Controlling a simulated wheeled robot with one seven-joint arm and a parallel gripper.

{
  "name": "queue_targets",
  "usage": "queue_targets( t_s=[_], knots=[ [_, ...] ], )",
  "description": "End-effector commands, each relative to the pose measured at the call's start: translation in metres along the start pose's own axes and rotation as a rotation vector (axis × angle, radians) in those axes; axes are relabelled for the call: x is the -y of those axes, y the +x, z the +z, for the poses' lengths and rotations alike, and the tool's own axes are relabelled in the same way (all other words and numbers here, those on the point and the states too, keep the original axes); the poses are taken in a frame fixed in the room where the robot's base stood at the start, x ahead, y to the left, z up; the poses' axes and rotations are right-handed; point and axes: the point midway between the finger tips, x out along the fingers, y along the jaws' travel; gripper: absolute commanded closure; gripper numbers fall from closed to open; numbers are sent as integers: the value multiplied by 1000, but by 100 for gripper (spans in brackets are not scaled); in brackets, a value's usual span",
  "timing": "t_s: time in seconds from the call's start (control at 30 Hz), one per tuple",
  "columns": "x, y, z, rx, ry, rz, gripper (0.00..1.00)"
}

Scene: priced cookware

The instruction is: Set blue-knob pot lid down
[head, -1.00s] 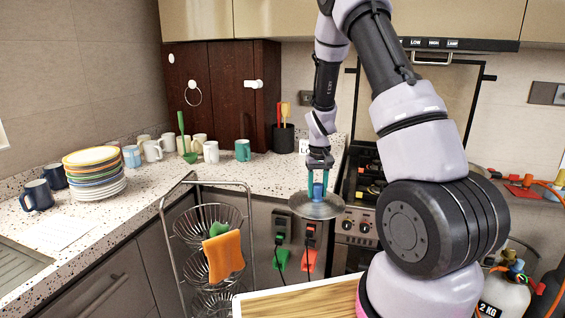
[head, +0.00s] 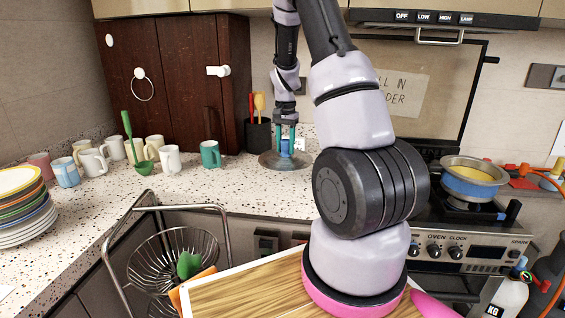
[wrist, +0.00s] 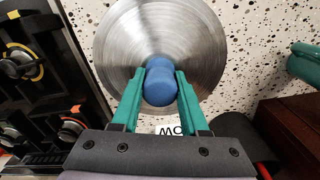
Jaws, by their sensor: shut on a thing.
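The pot lid (head: 270,160) is a round brushed-metal disc with a blue knob (head: 285,147). My gripper (head: 286,138) is shut on the blue knob, with its teal fingers on either side. In the head view the lid is level, at the back of the speckled counter near the utensil holder. In the wrist view the lid (wrist: 118,42) lies over the speckled counter (wrist: 250,50), and the knob (wrist: 158,84) sits between the fingertips. I cannot tell whether the lid touches the counter or hovers just above it. My arm hides part of the counter to its right.
A dark utensil holder (head: 258,135) stands behind the lid. A teal mug (head: 210,154) and several pale mugs stand to the left. The stove, with a blue-banded pot (head: 470,180), is to the right. The counter in front of the lid (head: 235,195) is clear.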

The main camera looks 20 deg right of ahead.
Motion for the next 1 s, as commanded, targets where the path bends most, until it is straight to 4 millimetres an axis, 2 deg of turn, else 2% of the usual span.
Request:
queue_targets(
  t_s=[0.03, 0.1, 0.37, 0.53, 0.93, 0.97, 1.0],
  knots=[
    [-1, 12, 1, 3, -1, 3, 100],
    [0, 23, 1, 3, -2, 2, 100],
    [0, 46, 1, 2, -2, 2, 100],
    [0, 70, 1, 3, -4, 2, 100],
    [0, 77, 1, 0, -4, 0, 100],
    [0, 76, 0, 0, -4, 0, 44],
    [0, 76, 0, 0, -4, 0, 29]
  ],
)
